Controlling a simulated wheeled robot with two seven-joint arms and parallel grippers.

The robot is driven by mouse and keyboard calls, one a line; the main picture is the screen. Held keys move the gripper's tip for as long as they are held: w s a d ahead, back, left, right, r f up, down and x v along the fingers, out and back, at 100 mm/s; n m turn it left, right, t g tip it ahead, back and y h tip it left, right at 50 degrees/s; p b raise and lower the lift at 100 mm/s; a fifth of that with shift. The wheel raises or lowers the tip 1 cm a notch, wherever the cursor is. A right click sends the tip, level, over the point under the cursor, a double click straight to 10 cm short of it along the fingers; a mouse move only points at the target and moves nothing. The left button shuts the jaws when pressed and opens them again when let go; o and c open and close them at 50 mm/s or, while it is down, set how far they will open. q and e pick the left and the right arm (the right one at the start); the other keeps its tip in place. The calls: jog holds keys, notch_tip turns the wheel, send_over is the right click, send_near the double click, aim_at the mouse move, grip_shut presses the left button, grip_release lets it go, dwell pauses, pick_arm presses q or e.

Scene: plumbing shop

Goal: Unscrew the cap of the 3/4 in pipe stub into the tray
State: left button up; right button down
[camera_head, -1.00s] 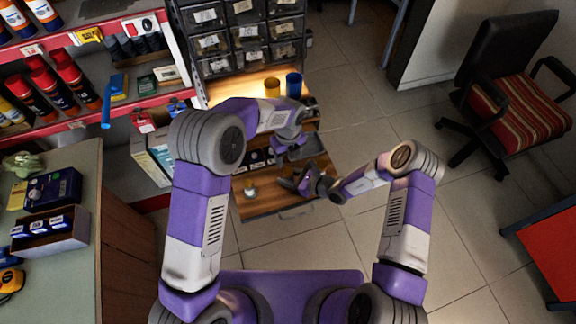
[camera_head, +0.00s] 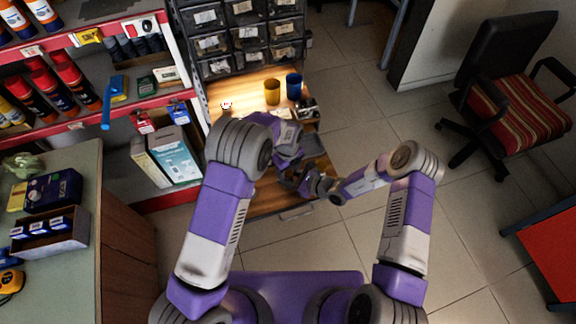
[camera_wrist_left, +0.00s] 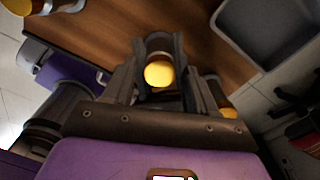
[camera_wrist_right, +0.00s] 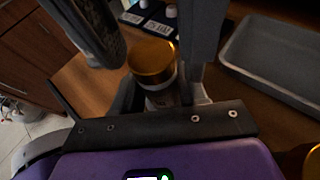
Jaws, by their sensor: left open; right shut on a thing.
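A pipe stub with a brass-yellow cap (camera_wrist_right: 151,60) stands between the fingers of my right gripper (camera_wrist_right: 162,98), which is shut on the stub's pale body below the cap. The cap is still on top of the stub. In the left wrist view the cap (camera_wrist_left: 158,72) lies between the fingers of my left gripper (camera_wrist_left: 160,85), which is open around it. Whether a finger touches the cap I cannot tell. In the head view my left gripper (camera_head: 287,180) and right gripper (camera_head: 310,184) are close together over the bench. The grey tray (camera_wrist_left: 232,14) is beside them, empty where it shows.
The wooden bench (camera_head: 262,205) carries a yellow cup (camera_head: 272,92) and a blue cup (camera_head: 294,86) at its back. Another brass-capped piece (camera_wrist_left: 228,112) shows near my left gripper. Drawer bins (camera_head: 250,37) stand behind.

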pick_arm(q)
grip_shut()
jog(key=n, duration=0.4)
jog(key=shift+n, duration=0.4)
jog(key=n, duration=0.5)
jog(key=shift+n, duration=0.4)
jog(key=n, duration=0.8)
jog(key=shift+r, duration=0.1)
jog(key=n, duration=0.7)
jog(key=shift+n, duration=0.3)
